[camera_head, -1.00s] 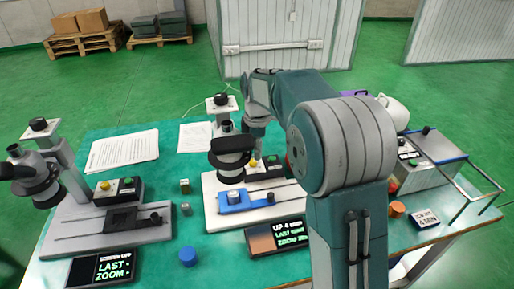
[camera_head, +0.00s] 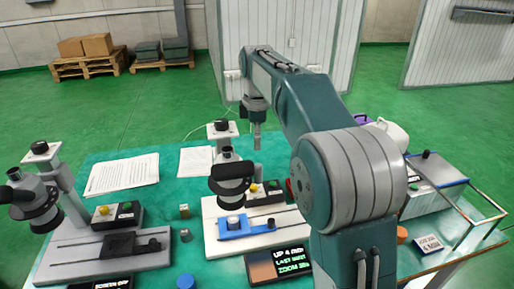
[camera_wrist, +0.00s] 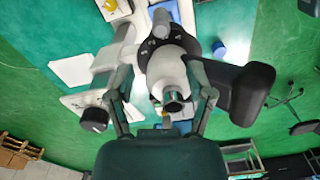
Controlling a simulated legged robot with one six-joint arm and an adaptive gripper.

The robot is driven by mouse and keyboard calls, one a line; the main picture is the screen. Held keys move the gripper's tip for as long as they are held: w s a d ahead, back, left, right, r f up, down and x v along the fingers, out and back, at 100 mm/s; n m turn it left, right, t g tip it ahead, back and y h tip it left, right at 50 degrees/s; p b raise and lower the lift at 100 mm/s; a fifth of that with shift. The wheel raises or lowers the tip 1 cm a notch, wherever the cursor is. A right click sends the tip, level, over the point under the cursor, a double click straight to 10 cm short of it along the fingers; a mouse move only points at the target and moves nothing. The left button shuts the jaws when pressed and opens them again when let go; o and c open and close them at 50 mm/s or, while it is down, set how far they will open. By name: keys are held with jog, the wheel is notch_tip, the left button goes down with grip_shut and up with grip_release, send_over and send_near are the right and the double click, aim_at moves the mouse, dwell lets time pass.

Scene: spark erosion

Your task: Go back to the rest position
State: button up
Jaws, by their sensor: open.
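My gripper (camera_head: 257,136) hangs at the end of my raised arm, above the back edge of the green-topped table (camera_head: 105,190). In the wrist view my gripper (camera_wrist: 163,117) has its two fingers spread wide, with nothing held between them. A microscope-like instrument with a white base and black head (camera_head: 231,175) stands just in front of and below my gripper. It also shows in the wrist view (camera_wrist: 165,55), behind the spread fingers. My arm hides part of the table's right side.
A second instrument (camera_head: 45,195) stands at the left. Paper sheets (camera_head: 122,174) lie at the back of the table. A blue round piece (camera_head: 186,282) sits near the front. A metal-framed box (camera_head: 436,172) stands at the right. Pallets (camera_head: 85,66) are far back on open green floor.

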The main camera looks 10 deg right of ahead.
jog(key=s+r+m+t, duration=0.3)
jog(key=s+m, duration=0.5)
jog(key=s, duration=0.8)
jog(key=s+f+m+t, duration=0.1)
jog(key=s+f+m, duration=0.2)
jog(key=s, duration=0.4)
jog(key=s+d+f+m+t, duration=0.1)
jog(key=s+f+m, duration=0.3)
jog(key=s, duration=0.3)
jog(key=shift+s+f+t, duration=0.3)
jog(key=shift+f, duration=0.15)
